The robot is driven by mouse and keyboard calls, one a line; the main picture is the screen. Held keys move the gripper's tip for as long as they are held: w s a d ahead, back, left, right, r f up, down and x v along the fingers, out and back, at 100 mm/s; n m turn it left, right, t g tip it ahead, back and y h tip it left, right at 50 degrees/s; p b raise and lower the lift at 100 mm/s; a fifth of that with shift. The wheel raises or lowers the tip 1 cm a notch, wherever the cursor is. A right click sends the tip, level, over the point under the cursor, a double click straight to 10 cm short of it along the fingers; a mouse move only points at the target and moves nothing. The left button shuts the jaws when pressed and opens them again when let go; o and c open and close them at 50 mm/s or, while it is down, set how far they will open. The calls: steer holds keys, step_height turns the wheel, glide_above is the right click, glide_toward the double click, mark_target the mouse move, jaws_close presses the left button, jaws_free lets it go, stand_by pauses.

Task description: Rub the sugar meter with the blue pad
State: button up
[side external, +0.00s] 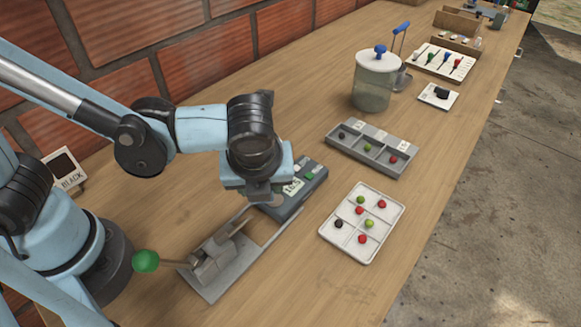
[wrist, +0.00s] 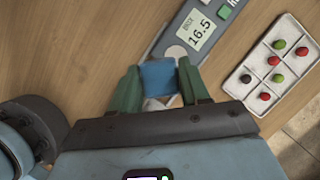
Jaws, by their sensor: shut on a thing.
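The sugar meter (side external: 297,190) is a grey slab lying on the wooden bench, with a pale display and a green button. In the wrist view the meter (wrist: 177,33) shows "BRIX 16.5" and a pale round spot at its near end. The blue pad (wrist: 158,77) is between the green fingers of my gripper (wrist: 157,85), which is shut on it. The pad is just below the pale round spot in the wrist view. I cannot tell whether it touches the meter. In the side view my gripper (side external: 262,197) is over the meter's near end and hides the pad.
A grey lever device (side external: 215,265) with a green knob (side external: 146,261) is close by, toward the front. A white tray (side external: 328,229) of red, green and dark berries and a grey sorting tray (side external: 393,169) lie right of the meter. A glass jar (side external: 373,95) stands farther back.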

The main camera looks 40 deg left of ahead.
steer(key=shift+r, duration=2.35)
